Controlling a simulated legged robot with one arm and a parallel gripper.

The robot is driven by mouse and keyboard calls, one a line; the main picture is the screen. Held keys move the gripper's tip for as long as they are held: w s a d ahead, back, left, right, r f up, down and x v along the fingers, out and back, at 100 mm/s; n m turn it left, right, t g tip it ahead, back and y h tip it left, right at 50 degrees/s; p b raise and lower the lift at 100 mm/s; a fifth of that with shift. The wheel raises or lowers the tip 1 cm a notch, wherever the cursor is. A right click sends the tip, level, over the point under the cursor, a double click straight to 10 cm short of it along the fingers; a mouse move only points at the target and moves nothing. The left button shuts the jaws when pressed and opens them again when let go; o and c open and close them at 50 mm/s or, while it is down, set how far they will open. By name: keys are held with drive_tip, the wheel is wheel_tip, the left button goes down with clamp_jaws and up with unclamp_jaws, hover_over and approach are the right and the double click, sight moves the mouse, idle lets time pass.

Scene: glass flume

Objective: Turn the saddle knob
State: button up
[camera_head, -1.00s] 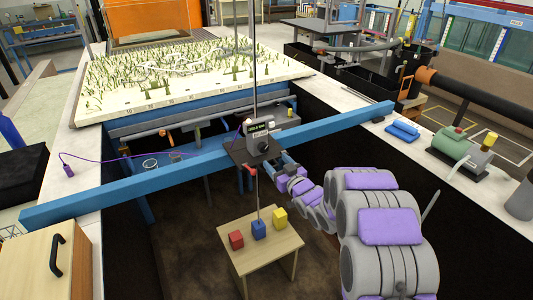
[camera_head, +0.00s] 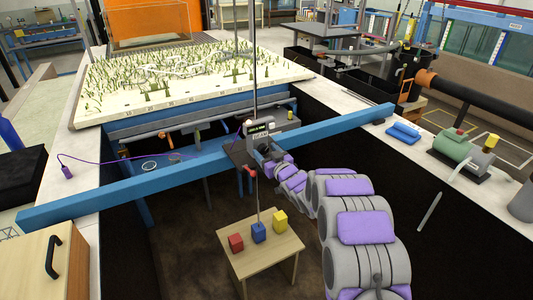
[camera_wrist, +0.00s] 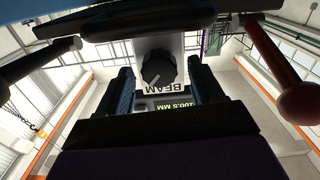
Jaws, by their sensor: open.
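The saddle (camera_head: 287,124) is a grey box with a small lit display (camera_head: 259,127), mounted on the blue beam (camera_head: 130,188). My gripper (camera_head: 266,152) is at the saddle's front and hides most of the knob in the head view. In the wrist view my gripper (camera_wrist: 161,78) is open, with one dark finger on each side of the knob and gaps between. I see no contact.
A thin vertical rod (camera_head: 256,80) rises by the saddle, and a red-ended lever (camera_wrist: 298,102) is close beside my gripper. Below stands a small wooden table (camera_head: 240,262) with red, blue and yellow blocks. The planted flume bed (camera_head: 190,75) lies behind the beam.

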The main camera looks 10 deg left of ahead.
drive_tip(key=shift+c, duration=0.5)
drive_tip(key=c, duration=1)
drive_tip(key=shift+o, duration=0.2)
drive_tip(key=shift+n, duration=0.7)
drive_tip(key=o, duration=1.1)
drive_tip(key=shift+c, duration=0.2)
drive_tip(key=p+v, duration=0.2)
drive_tip(key=v, duration=1.5)
drive_tip(key=shift+p, duration=0.3)
